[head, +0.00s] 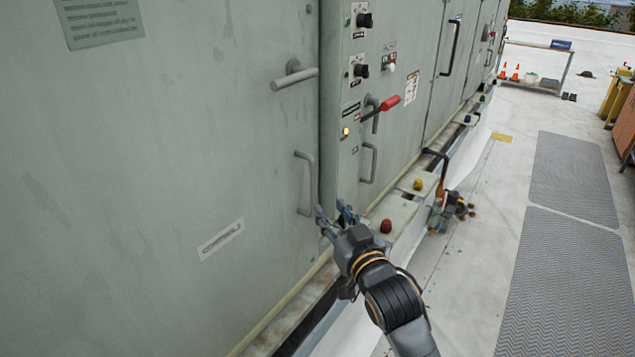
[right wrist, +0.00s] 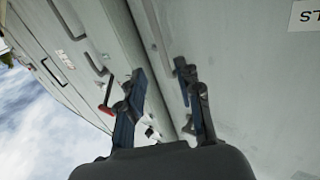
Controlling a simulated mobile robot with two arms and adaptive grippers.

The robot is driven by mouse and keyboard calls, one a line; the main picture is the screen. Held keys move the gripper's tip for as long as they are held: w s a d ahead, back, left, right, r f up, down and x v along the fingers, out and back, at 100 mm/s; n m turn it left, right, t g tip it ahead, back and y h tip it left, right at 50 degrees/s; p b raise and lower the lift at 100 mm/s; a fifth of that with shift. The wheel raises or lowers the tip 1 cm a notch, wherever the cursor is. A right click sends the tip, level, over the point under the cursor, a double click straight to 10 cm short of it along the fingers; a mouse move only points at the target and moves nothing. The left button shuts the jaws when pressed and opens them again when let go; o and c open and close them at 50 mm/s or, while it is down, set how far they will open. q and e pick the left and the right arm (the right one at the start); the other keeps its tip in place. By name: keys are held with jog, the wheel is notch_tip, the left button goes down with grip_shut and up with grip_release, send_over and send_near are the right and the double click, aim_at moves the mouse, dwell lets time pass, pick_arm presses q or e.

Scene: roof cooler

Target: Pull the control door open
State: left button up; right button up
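The grey control door (head: 385,115) carries black knobs, a red-tipped lever (head: 390,103) and a small vertical bar handle (head: 369,163). My right gripper (head: 331,211) is low in front of the seam between the two doors, below and right of the plain door's bar handle. In the right wrist view its two fingers (right wrist: 164,80) stand apart with nothing clearly held between them. I cannot tell whether they touch the cabinet. My left gripper is out of view.
A ledge with a red knob (head: 386,226) and a yellow knob (head: 418,185) runs along the cabinet foot. A black hooked bar with small items (head: 442,205) stands beyond. Grey mats (head: 565,285) lie on the roof at right. A low table (head: 535,85) stands far back.

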aim_at(314, 187)
jog(key=p+x, duration=0.2)
jog(key=x, duration=0.7)
jog(key=shift+w+a, duration=0.25)
jog(key=shift+w, duration=0.05)
jog(key=shift+x, duration=0.75)
jog(key=shift+f, duration=0.1)
grip_shut()
